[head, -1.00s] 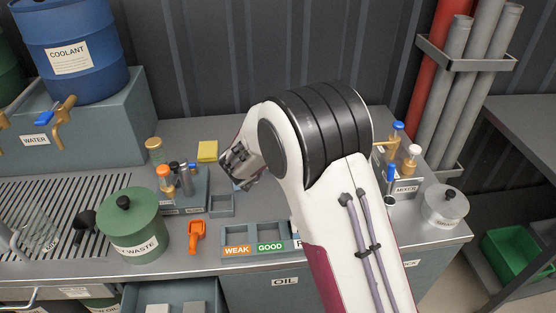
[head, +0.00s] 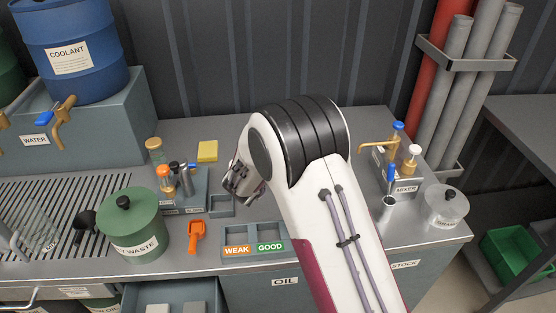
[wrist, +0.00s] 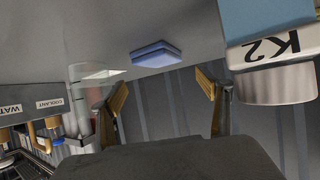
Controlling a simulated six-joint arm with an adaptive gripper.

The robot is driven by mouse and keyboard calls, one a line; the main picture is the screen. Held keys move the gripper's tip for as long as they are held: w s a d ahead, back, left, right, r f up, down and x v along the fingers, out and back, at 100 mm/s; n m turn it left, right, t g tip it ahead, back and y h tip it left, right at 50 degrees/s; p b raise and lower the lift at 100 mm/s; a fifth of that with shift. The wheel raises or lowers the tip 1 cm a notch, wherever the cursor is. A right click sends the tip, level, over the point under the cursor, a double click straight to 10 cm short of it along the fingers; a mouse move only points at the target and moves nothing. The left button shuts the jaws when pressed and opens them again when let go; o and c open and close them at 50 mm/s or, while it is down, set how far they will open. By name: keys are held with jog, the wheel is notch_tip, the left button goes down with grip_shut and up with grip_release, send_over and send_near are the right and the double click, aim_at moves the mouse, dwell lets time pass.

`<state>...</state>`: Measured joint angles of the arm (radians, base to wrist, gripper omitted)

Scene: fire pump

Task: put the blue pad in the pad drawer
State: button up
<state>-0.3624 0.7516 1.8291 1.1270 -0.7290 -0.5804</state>
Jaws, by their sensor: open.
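The blue pad (wrist: 157,54) shows in the wrist view as a flat light-blue block lying on the grey bench top, ahead of my fingertips and apart from them. In the head view I cannot see it; my arm may hide it. My gripper (head: 240,182) is over the bench, left of my wrist's black joint. In the wrist view my gripper (wrist: 163,88) has its two brass-coloured fingers spread with nothing between them. An open drawer (head: 133,294) with pale blocks in it is at the bottom of the head view; no label on it is readable.
A blue K2 container with a grey end (wrist: 285,82) is close on the right in the wrist view. A clear vessel (wrist: 88,82) is at left. The WEAK/GOOD tray (head: 253,233), orange scoop (head: 196,235), green waste can (head: 132,226) and yellow pad (head: 207,151) are on the bench.

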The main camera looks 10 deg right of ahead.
jog(key=shift+f, duration=0.1)
dwell(0.3)
jog(key=shift+f, duration=0.45)
jog(key=shift+w+d+f, duration=0.1)
jog(key=shift+w+f, duration=0.1)
jog(key=shift+x, duration=2.2)
jog(key=c, duration=1.2)
jog(key=shift+c, duration=0.3)
